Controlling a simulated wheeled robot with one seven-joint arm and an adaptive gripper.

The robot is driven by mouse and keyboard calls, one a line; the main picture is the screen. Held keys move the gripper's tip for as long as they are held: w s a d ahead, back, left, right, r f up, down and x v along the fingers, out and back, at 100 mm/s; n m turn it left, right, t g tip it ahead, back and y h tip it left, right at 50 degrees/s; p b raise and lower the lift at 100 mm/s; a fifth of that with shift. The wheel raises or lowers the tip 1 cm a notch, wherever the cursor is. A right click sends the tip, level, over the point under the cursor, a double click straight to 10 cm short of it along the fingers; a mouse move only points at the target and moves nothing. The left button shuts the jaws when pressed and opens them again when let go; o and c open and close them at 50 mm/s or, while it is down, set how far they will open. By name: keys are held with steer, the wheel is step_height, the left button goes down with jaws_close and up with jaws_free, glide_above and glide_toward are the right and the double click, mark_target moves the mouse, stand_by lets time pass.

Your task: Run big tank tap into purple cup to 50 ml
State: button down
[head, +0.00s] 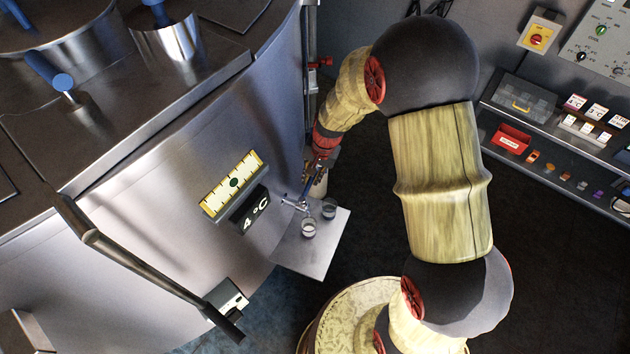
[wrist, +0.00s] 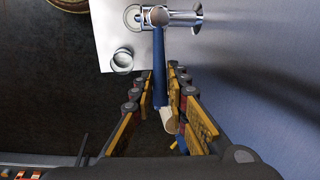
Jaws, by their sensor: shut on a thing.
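The big tank (head: 175,160) fills the left of the head view. Its metal tap (head: 293,203) sticks out low on the side; it also shows in the wrist view (wrist: 182,18). My gripper (wrist: 157,88) is shut on the tap's long blue lever (wrist: 159,65), which runs between the fingers. A small cup with white contents (head: 309,228) stands at the spout; in the wrist view (wrist: 131,17) the tap partly covers it. A second small cup (head: 329,208) stands beside it, clear of the spout (wrist: 122,60). Neither cup looks clearly purple, and the fill level is unreadable.
Both cups stand on a pale plate (head: 318,258) beside the tank. A 4 °C display (head: 256,209) and a yellow gauge (head: 232,184) are on the tank wall. A red valve (head: 320,62) is behind. Shelves with a red box (head: 510,138) and small coloured items stand right.

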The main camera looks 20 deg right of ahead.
steer(key=c, duration=1.7)
jaws_free()
steer(key=shift+r, duration=0.15)
steer(key=r, duration=0.3)
steer(key=s+d+r, duration=0.1)
steer(key=r, duration=0.7)
steer(key=shift+s+d+r, duration=0.15)
steer(key=shift+d+r, duration=0.1)
steer(key=shift+d, duration=0.15)
